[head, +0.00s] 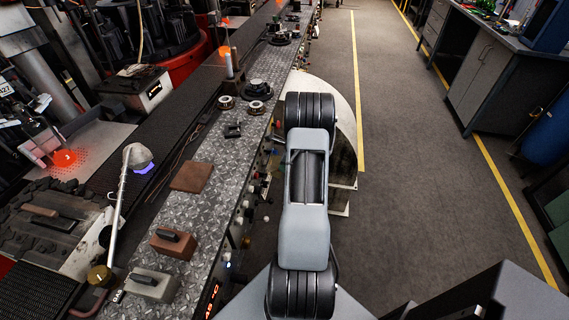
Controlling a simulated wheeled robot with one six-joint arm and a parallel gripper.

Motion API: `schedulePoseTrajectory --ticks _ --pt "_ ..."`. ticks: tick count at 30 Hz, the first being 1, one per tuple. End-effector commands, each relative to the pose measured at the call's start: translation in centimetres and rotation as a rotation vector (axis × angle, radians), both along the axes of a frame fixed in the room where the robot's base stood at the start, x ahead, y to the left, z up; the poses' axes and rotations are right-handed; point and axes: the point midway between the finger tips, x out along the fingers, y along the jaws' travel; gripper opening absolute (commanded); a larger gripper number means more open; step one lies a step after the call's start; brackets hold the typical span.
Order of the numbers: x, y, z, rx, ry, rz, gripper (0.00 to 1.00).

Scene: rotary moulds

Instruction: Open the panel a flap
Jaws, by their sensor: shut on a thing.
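My arm (307,190) reaches forward over the aisle beside the long console. My gripper does not show; the arm's own links hide that area. The console's side face (252,197) carries several small knobs and buttons, and the arm covers part of it. A flap on a panel cannot be clearly made out. A pale, rounded plate (345,112) stands out from the console behind the arm and is partly hidden by it. I cannot tell whether it is the flap.
The console's diamond-plate top (205,215) holds a brown block (173,243), a grey block (151,285) and a flat brown plate (191,177). A lamp (137,157) leans at left. Grey floor (420,180) is clear to the right, up to grey cabinets (482,75).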

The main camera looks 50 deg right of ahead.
Motion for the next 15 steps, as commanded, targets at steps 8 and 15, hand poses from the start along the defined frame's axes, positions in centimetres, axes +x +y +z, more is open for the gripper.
schedulePoseTrajectory --ticks 8,15 --pt "0.02 -0.06 -0.01 -0.002 -0.001 0.0 0.41" --pt "0.0 -0.03 -0.02 -0.001 -0.002 0.001 0.6"
